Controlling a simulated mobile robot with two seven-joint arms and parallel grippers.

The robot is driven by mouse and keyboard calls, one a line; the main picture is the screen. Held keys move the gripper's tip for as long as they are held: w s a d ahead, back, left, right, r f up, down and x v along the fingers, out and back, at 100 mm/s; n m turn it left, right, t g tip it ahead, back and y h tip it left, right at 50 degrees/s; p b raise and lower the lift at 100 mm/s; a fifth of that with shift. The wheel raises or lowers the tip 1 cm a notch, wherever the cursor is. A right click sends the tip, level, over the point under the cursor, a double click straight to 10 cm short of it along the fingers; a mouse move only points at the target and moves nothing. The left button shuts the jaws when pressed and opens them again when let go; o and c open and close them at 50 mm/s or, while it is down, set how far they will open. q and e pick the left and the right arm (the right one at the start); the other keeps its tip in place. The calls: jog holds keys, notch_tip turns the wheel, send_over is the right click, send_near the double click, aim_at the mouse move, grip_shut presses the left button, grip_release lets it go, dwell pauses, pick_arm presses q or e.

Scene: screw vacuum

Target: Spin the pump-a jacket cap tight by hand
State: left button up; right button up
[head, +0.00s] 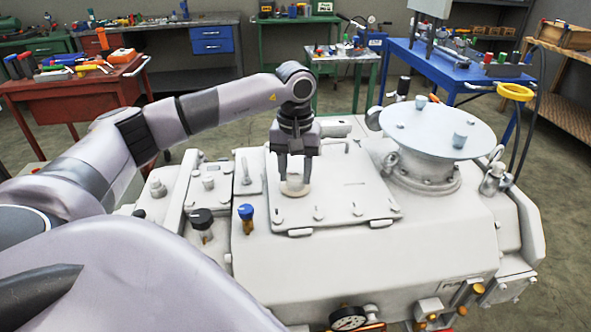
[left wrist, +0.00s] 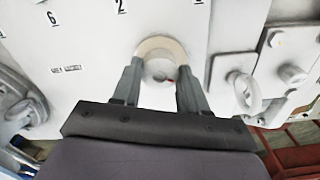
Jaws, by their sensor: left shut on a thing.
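The pale jacket cap (head: 294,188) sits on the square top plate (head: 350,190) of the white pump. My left gripper (head: 294,180) reaches down over the plate with its fingers shut on the cap, one on each side. The cap's thread is hidden. My right gripper is not in view.
A round flange plate (head: 437,130) stands right of the square plate. A black knob (head: 202,219) and a blue knob (head: 246,212) rise at the left front, and a gauge (head: 348,318) sits at the front edge. Workbenches with tools stand behind.

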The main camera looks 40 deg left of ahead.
aim_at(295, 176)
pick_arm(q)
jog(key=shift+w+r, duration=0.1)
jog(key=shift+r, duration=0.15)
jog(key=o, duration=1.1)
jog(key=shift+c, duration=0.2)
jog(key=shift+f, duration=0.1)
jog(key=shift+r, duration=3.6)
